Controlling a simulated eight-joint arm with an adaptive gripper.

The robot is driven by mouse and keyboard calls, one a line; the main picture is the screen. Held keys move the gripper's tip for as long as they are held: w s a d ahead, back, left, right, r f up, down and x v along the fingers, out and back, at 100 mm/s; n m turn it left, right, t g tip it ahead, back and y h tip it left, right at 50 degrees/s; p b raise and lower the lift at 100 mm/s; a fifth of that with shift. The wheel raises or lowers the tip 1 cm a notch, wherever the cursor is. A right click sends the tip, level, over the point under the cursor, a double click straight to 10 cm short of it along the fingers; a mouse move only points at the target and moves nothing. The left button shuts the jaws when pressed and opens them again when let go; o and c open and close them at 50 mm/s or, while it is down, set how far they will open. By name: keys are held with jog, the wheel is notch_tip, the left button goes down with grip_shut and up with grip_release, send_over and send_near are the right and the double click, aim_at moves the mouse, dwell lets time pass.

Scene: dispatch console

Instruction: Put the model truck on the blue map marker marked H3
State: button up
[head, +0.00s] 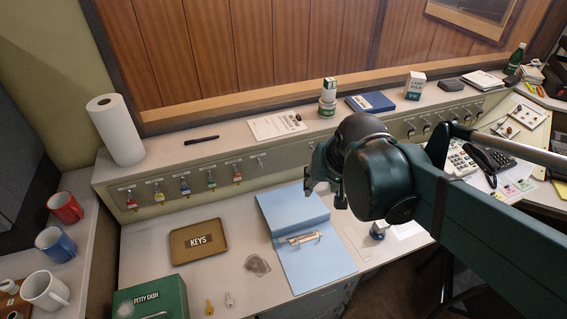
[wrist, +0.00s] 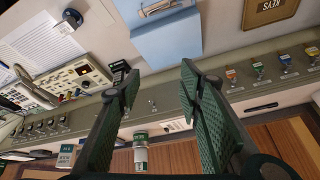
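My gripper (wrist: 160,72) is open and empty, its two green padded fingers wide apart in the wrist view. In the head view it (head: 324,188) hangs above the desk near the blue folder. I cannot make out a model truck or a marker reading H3 in either view. Small coloured pieces (head: 511,188) lie on a sheet by the telephone at the right, too small to read. A pale board (head: 526,112) with small dark and brown items lies farther back at the right; I cannot tell what they are.
A blue folder (head: 309,254) with a metal clip lies on the desk. A KEYS tray (head: 184,256) and green PETTY CASH box (head: 160,302) are at left. A black telephone (head: 490,160) is at right. A raised ledge with hanging keys and switches runs behind.

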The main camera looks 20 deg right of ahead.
jog(key=s+a+r+n+t+y, duration=0.1)
jog(key=s+a+r+n, duration=0.1)
jog(key=a+n, duration=0.2)
jog(key=a, duration=0.3)
jog(key=shift+s+a+r+t, duration=0.15)
jog(key=shift+s+r+t, duration=0.1)
jog(key=shift+r+t, duration=0.15)
dwell(0.9)
